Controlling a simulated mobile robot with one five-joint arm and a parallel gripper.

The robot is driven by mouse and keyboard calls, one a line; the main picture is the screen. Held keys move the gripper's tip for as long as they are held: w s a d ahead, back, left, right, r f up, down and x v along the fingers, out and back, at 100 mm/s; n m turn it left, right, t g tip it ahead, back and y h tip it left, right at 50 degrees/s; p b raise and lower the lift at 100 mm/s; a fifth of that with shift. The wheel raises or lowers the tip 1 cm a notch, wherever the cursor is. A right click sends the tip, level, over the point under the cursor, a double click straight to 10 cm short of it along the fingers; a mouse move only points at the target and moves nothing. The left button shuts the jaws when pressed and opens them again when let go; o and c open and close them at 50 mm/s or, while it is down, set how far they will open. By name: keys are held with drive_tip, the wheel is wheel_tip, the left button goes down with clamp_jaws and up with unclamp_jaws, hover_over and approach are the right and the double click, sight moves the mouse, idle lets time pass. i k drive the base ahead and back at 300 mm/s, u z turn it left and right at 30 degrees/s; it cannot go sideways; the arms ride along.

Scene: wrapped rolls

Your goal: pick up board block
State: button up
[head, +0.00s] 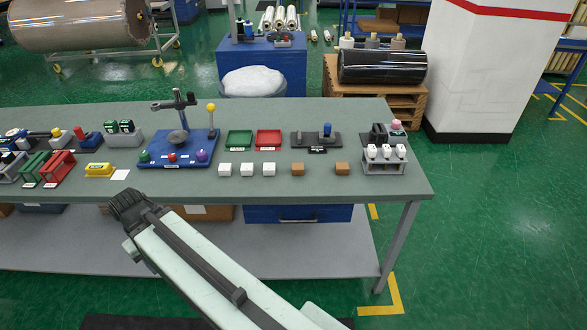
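Two small brown blocks sit apart on the grey-green table (310,190) near its front edge, a left one (297,169) and a right one (342,168); they look like board. Several white blocks (247,170) stand in a row to their left. No label shows which one is the board block. My gripper (122,200) is at the front edge of the table, well left of the brown blocks. I see it from behind, so its fingertips and whether it is open or shut cannot be made out.
A green tray (239,140) and a red tray (268,140) lie behind the white blocks. A blue base with a lever (180,148) stands to their left. A grey rack with white bottles (385,160) stands at the right end. Bare tabletop lies along the front edge.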

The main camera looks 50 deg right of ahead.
sight(298, 168)
drive_tip(key=u, duration=0.05)
drive_tip(key=i, duration=1)
drive_tip(key=z, duration=0.05)
